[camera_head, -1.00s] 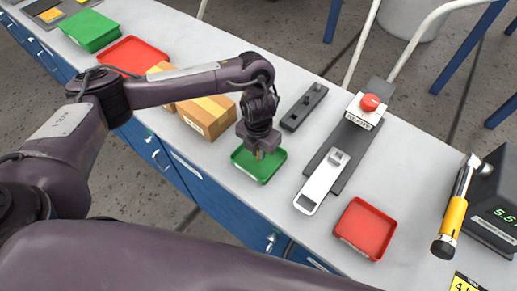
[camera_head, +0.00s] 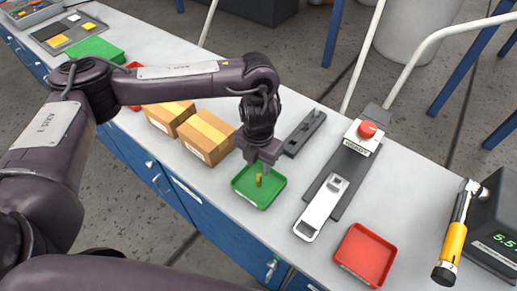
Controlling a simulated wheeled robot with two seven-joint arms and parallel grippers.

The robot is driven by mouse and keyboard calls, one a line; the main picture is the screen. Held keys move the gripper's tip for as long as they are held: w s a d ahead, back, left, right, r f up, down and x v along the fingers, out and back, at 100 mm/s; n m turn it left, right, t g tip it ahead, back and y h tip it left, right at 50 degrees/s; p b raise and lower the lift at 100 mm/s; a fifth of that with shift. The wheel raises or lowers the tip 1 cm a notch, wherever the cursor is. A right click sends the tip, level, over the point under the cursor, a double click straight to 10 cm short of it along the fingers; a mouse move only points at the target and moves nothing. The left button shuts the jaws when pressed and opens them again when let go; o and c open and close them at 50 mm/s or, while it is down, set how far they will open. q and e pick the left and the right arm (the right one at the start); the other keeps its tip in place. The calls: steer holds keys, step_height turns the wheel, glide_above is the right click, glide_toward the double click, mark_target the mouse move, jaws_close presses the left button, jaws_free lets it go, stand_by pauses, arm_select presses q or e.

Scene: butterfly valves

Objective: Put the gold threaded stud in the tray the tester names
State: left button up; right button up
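The gold threaded stud (camera_head: 259,181) stands about upright in the small green tray (camera_head: 271,198), near its middle. My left gripper (camera_head: 262,168) is just above and behind the stud. Its fingers look parted and clear of the stud, with nothing seen between them. A small red tray (camera_head: 366,256) at the right front is empty. Between the trays is a grey fixture with a silver plate (camera_head: 320,207) and a red button (camera_head: 367,129). My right gripper is not in view.
Two cardboard boxes (camera_head: 207,138) stand left of the green tray. A dark block with holes (camera_head: 305,131) lies behind it. A yellow-handled torque wrench (camera_head: 452,243) and a box with a green digital display (camera_head: 497,232) are at the right. Another green tray (camera_head: 95,48) is far left.

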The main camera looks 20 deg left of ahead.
mark_target(258, 176)
arm_select(q)
steer(key=shift+r, duration=2.7)
